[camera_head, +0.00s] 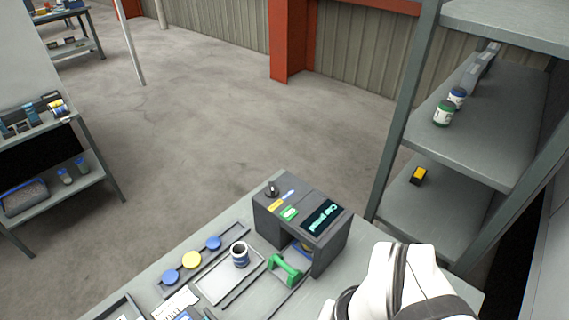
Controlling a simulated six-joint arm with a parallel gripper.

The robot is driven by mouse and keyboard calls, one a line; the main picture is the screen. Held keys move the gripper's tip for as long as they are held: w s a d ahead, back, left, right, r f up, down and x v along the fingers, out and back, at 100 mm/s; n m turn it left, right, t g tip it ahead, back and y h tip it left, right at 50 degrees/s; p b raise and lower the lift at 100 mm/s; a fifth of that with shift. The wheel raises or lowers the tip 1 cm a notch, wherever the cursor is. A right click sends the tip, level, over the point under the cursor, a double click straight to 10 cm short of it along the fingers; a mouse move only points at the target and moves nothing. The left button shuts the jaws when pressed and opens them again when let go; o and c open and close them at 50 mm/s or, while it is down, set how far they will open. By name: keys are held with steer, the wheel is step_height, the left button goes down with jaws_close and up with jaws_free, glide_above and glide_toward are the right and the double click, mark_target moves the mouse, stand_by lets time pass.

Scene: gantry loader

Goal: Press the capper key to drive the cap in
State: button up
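The capper (330,248) is a dark grey box on the grey workbench. Its top has a black knob, a yellow patch, a small blue patch, a green key (289,213) and a dark screen (320,217) with teal text that seems to read "Cap proud". Which patch is the capper key is not certain; the green one looks most like a key. A jar or cap (306,246) shows partly inside the capper's open front; the housing hides the rest. My white arm is at the lower right; my gripper is not visible.
A white cup with dark contents (240,255) stands by a light tray (228,282). A shelf unit (480,140) with jars rises at right. Open floor lies behind the bench.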

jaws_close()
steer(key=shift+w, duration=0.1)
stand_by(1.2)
